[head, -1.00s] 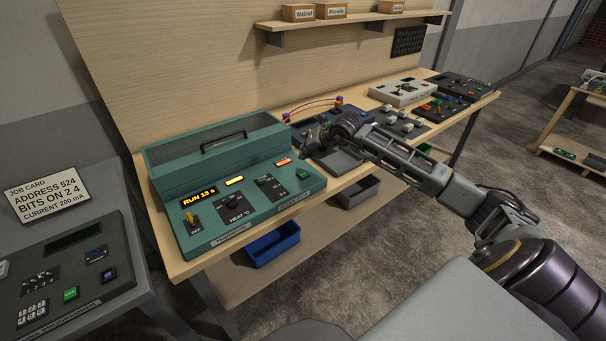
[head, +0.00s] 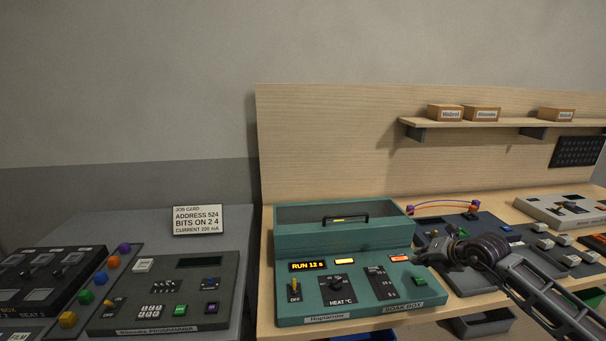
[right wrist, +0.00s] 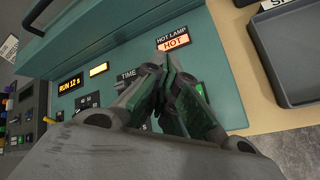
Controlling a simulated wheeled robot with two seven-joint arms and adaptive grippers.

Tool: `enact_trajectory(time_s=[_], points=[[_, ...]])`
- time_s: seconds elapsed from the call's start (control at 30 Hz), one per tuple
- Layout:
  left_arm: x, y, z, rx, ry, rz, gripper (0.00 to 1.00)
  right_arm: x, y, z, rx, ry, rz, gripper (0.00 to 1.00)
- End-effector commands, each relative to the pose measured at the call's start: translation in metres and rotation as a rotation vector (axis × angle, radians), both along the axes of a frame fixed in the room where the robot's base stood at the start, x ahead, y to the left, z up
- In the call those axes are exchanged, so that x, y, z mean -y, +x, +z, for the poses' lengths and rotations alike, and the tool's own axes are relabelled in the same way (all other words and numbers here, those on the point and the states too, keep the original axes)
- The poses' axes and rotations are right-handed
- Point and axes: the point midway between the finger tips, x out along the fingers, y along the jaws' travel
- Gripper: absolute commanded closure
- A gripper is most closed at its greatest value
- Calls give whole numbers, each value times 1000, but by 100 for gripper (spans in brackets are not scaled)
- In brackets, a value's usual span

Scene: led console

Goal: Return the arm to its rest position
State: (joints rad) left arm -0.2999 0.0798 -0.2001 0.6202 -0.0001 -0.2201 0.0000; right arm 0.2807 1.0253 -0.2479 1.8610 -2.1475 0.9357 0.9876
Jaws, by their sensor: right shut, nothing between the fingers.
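My right gripper (head: 428,258) is in the head view at the right end of the teal soak box (head: 350,309). In the right wrist view its fingers (right wrist: 160,62) are shut with nothing between them, in front of the box's panel. The display (head: 308,265) reads RUN 12 s. The lamp marked HOT LAMP (right wrist: 174,42) is lit and reads HOT. The HEAT knob (head: 337,283) and a yellow switch (head: 294,284) marked OFF below are on the panel. The fingers hide part of the TIME control (right wrist: 128,88) in the wrist view. My left gripper is not in view.
A job card (head: 198,220) stands on the grey desk at left, behind a programming console (head: 150,319). A dark panel (head: 470,278) with parts lies under my right arm. A grey tray (right wrist: 290,55) is beside the box. A shelf (head: 500,123) with boxes hangs above.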

Motion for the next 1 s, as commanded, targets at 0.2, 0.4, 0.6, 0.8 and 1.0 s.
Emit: enact_trajectory(time_s=[0.2, 0.4, 0.6, 0.8, 1.0], points=[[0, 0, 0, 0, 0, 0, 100, -70, -7, 3, 85, 204, 110, 100], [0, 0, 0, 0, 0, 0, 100, -131, -18, 23, 196, 441, 176, 100], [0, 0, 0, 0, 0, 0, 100, -168, -30, 51, 308, 678, 176, 100], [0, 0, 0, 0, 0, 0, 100, -183, -40, 79, 411, 903, 111, 100], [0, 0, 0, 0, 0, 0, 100, -177, -48, 97, 498, 1109, -18, 100]])
